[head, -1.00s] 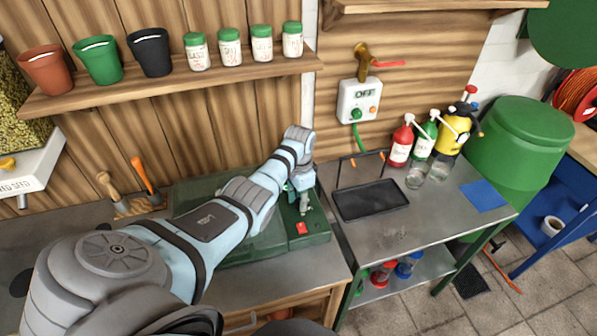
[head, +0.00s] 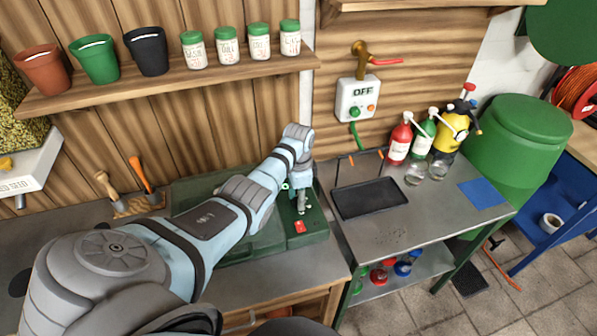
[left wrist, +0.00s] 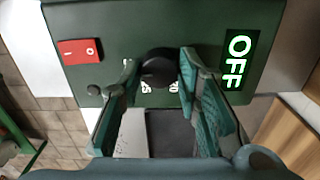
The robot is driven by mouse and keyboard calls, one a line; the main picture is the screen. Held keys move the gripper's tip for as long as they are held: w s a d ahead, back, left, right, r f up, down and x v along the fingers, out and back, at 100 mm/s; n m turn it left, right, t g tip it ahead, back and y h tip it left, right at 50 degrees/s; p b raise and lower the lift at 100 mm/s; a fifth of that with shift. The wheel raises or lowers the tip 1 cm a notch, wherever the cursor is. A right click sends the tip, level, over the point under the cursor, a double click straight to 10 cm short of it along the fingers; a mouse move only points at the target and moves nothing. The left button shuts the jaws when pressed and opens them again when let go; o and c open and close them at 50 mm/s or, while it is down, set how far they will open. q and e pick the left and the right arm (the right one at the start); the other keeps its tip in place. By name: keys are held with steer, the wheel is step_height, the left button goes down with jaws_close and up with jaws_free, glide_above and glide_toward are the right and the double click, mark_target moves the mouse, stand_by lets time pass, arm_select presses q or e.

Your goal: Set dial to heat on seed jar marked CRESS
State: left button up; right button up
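A green box (head: 312,237) stands on the grey bench. It carries a red rocker switch (head: 300,226), which also shows in the left wrist view (left wrist: 80,52), and a lit display (left wrist: 238,60) reading OFF. Its round black dial (left wrist: 159,68) shows in the left wrist view, with small white marks beside it. My left gripper (head: 302,208) is over the box. Its fingers (left wrist: 157,72) are apart, one on each side of the dial, with slim gaps visible. Several green-lidded seed jars (head: 228,48) stand on the shelf; I cannot read CRESS on any label. My right gripper is not in view.
A black tray (head: 368,199), spray bottles (head: 399,140) and a blue cloth (head: 483,193) are on the metal table to the right. Hand tools (head: 146,178) stand at the back left of the bench.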

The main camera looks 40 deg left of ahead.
arm_select(q)
steer(key=o, duration=0.3)
step_height(320, 180, up, 12)
steer(key=shift+f, duration=0.1)
steer(key=shift+a, duration=0.1)
stand_by(0.6)
